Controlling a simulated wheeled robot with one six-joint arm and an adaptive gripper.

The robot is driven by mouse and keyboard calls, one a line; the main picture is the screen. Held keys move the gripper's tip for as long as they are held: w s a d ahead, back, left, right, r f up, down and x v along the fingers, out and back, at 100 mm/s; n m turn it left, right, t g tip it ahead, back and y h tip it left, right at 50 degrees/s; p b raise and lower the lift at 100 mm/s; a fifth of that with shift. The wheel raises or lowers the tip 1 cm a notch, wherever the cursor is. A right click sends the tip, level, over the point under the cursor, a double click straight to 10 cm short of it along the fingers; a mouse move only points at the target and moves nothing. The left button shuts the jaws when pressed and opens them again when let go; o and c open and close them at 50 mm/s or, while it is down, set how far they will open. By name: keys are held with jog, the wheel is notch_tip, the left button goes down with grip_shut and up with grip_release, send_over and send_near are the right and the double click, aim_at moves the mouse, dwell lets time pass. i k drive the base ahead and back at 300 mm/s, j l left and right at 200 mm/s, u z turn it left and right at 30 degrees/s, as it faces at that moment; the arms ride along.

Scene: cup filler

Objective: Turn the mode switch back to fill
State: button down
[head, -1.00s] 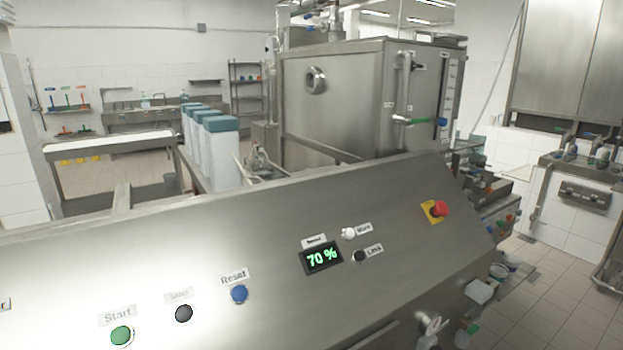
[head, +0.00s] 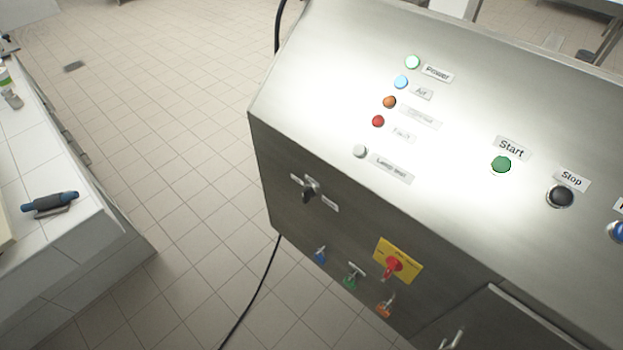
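The likely mode switch (head: 310,190) is a black rotary knob on the front face of the steel control cabinet (head: 470,60), near its left edge. Small label plates sit on both sides of it, too small to read. I cannot tell for certain which position the knob points to. My gripper is not in view.
A red handle on a yellow plate (head: 398,262) and small blue (head: 320,255), green (head: 352,280) and orange (head: 384,308) valves are below. Start (head: 501,164) and Stop (head: 560,196) buttons are on the sloped top. A tiled counter (head: 70,240) stands left, with open floor between.

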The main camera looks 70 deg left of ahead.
aim_at(308, 193)
jog(key=u, duration=1.65)
